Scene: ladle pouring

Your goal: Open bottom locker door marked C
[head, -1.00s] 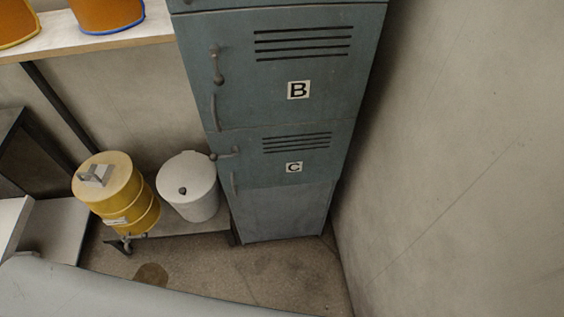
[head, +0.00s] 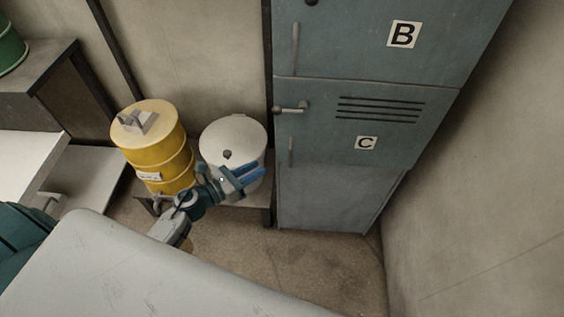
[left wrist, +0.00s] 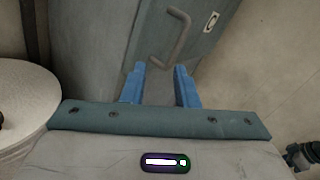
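The blue-grey locker door marked C (head: 350,118) is shut, below the door marked B (head: 385,40). It has a lever latch (head: 291,107) at its upper left and a thin vertical bar handle (head: 291,151) below. My left gripper (head: 254,174) is in front of the white bin, left of the door and apart from it. In the left wrist view its blue fingers (left wrist: 159,78) are spread with nothing between them, and a bent metal handle (left wrist: 173,38) on the locker lies beyond the tips. The C label (left wrist: 211,22) is partly cut off there. My right gripper is not seen in the head view.
A white lidded bin (head: 232,140) and a yellow drum (head: 155,140) stand on a low shelf left of the locker. A bare wall (head: 480,210) closes off the right side. The floor (head: 310,255) before the locker is clear.

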